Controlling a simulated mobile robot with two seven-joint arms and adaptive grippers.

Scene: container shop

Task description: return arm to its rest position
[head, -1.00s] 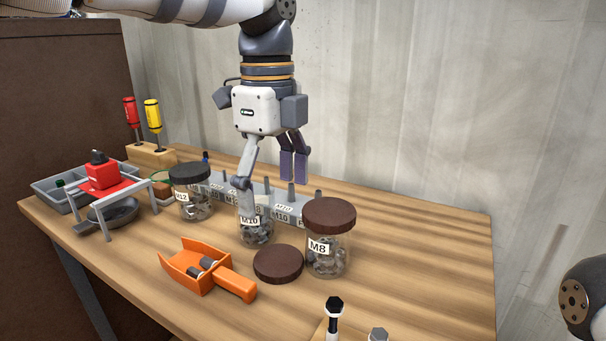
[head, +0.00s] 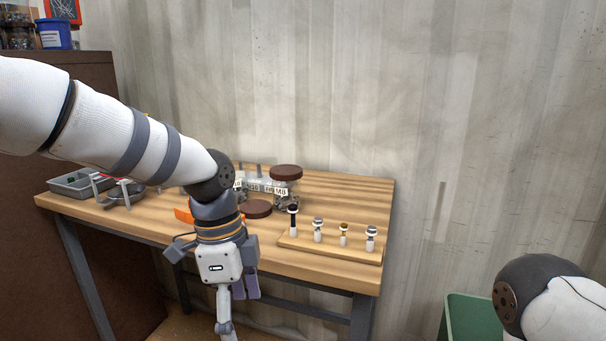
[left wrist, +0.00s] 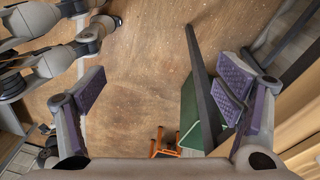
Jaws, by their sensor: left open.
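My left gripper (head: 238,308) hangs pointing down in front of the workbench's front edge in the head view, clear of the table top. In the left wrist view its two purple-padded fingers (left wrist: 165,92) are wide apart with nothing between them. My left arm reaches in from the left and hides part of the bench. My right arm shows only as a rounded white and dark link at the lower right of the head view. The right gripper is out of sight.
The workbench (head: 330,273) carries a lidded M8 jar (head: 286,190), a loose brown lid (head: 257,208), a wooden rack (head: 330,248) with several small pieces, and a grey tray (head: 75,186). A green bin (head: 472,318) stands on the floor at right.

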